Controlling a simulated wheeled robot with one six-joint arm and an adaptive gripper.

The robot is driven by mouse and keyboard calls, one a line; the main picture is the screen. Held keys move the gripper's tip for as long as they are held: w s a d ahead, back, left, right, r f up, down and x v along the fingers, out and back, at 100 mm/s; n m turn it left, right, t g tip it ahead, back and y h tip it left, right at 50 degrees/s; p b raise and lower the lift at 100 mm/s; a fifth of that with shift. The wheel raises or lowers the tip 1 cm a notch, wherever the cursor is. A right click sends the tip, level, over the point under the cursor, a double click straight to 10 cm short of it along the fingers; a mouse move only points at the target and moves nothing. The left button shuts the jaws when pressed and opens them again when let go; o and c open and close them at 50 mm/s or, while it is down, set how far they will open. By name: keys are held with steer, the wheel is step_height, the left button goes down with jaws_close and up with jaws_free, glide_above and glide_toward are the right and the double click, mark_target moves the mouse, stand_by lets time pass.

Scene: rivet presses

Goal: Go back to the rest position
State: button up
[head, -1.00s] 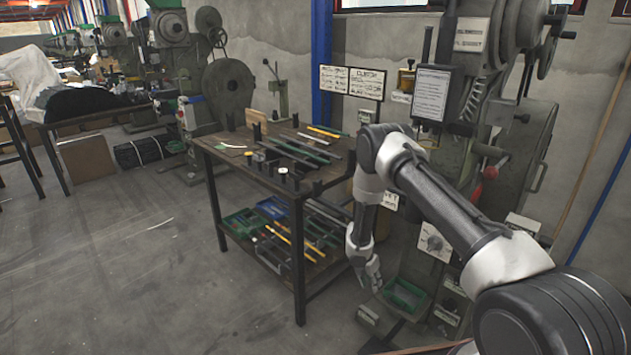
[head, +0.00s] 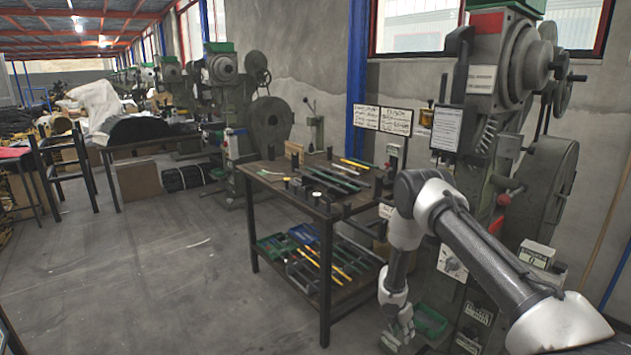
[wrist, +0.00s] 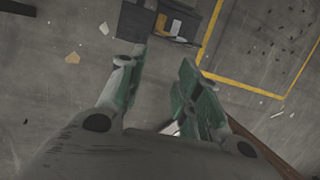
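My gripper (head: 398,330) hangs at the end of my bent arm, pointing down, to the right of the tool table (head: 325,220) and in front of the large green press (head: 480,190). In the wrist view, the two green-padded fingers of my gripper (wrist: 165,85) stand apart with bare floor showing between them. Nothing is held between the fingers. No marker for a rest position shows.
The tool table carries green and yellow bars on top, with a green bin (head: 272,243) and a blue bin (head: 303,233) on its lower shelf. Another green bin (head: 430,320) is close to my gripper. Open floor (head: 150,270) lies to the left.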

steer(key=s+d+r+m+g+h, duration=0.1)
steer(key=s+d+m+g, duration=0.1)
steer(key=s+d+m, duration=0.5)
steer(key=s+r+m+g, duration=0.1)
steer(key=s+r+m, duration=0.3)
steer(key=r, duration=0.8)
steer(key=s+r+m, duration=0.4)
steer(key=r+m, duration=0.1)
steer(key=r, duration=0.6)
steer(key=s+r+m+g, duration=0.1)
steer(key=s+r+m, duration=0.35)
steer(key=r, duration=0.75)
steer(key=s+r+m+t+y, duration=0.2)
steer(key=s+r+t, duration=0.2)
steer(key=s+r, duration=0.5)
steer(key=s+a+r+m+t+y, duration=0.1)
steer(key=s+r+m+t+y, duration=0.1)
steer(key=s+r, duration=0.7)
step_height(320, 180, up, 6)
steer(key=shift+s+r+m+t, duration=0.1)
steer(key=shift+s+m+t, duration=0.2)
steer(key=shift+m+t, duration=0.6)
